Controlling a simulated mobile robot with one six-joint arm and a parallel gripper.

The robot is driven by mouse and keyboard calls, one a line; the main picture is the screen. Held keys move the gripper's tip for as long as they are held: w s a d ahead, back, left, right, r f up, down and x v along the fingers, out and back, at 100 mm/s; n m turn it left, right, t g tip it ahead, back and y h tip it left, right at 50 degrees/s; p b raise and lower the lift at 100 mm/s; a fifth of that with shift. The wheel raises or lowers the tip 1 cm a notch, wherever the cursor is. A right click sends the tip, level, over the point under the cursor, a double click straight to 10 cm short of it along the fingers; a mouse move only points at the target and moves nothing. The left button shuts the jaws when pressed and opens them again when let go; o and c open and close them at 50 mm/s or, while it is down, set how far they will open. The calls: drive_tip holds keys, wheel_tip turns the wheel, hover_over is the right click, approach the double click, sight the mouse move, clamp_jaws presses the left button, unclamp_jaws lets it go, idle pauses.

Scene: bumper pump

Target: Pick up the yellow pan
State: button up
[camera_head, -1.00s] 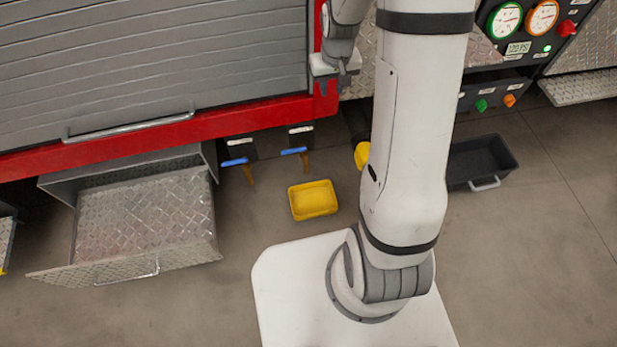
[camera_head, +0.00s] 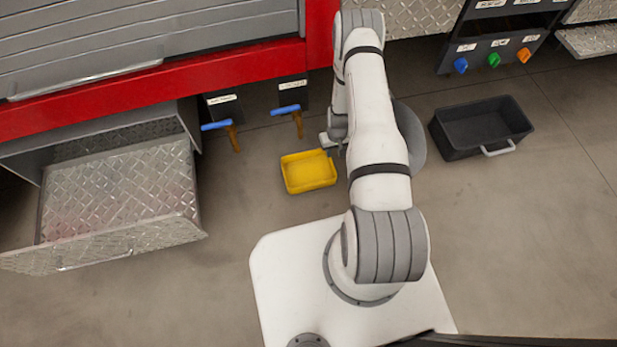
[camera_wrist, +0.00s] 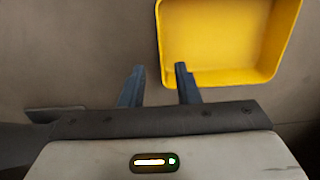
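The yellow pan (camera_head: 308,171) is a shallow rectangular tray lying upright and empty on the floor, in front of my base in the head view. In the wrist view the pan (camera_wrist: 225,40) fills the upper right. My gripper (camera_wrist: 158,75) is open, its two dark fingers apart with nothing held. The right fingertip overlaps the pan's near-left corner in the picture; I cannot tell whether it touches. In the head view my gripper (camera_head: 330,142) is at the pan's right upper corner, partly hidden by my arm.
A black bin (camera_head: 482,128) with a grey handle stands on the floor to the right. An open diamond-plate drawer (camera_head: 115,195) juts out at the left. Two blue-handled valves (camera_head: 287,110) hang from the red truck edge (camera_head: 150,85) behind the pan. Floor around the pan is clear.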

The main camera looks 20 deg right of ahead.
drive_tip(key=b, duration=0.1)
hover_over(332, 170)
wheel_tip(332, 170, down, 5)
drive_tip(key=shift+w+d+f, duration=0.1)
drive_tip(key=shift+d, duration=0.05)
wheel_tip(332, 170, down, 5)
drive_tip(key=b, duration=0.3)
drive_tip(key=shift+f, duration=0.1)
clamp_jaws()
